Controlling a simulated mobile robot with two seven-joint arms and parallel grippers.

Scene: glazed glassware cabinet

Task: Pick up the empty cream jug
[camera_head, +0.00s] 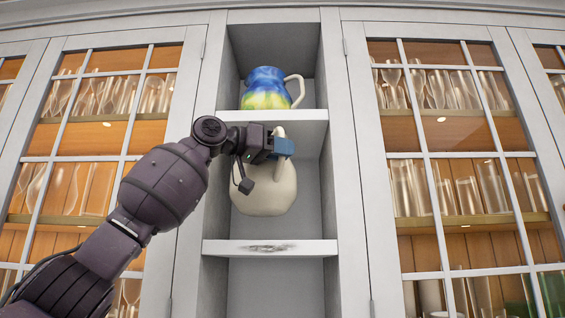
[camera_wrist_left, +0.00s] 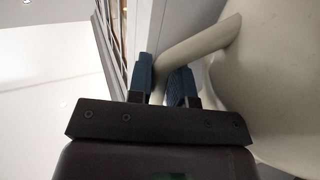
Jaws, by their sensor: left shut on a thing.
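My left gripper (camera_head: 284,147) is shut on the jug's handle, near the jug's upper part. In the left wrist view the handle (camera_wrist_left: 199,43) passes between the blue fingers (camera_wrist_left: 161,86), and the pale jug body (camera_wrist_left: 270,90) fills the right side. The gripper and wrist hide part of the jug's top. The jug's inside is not visible. My right gripper is not in view.
A blue, green and yellow jug (camera_head: 266,89) stands on the upper shelf (camera_head: 300,115). The middle shelf (camera_head: 315,247) is bare apart from a dark smudge. Glazed doors (camera_head: 460,155) with glassware behind flank the narrow niche.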

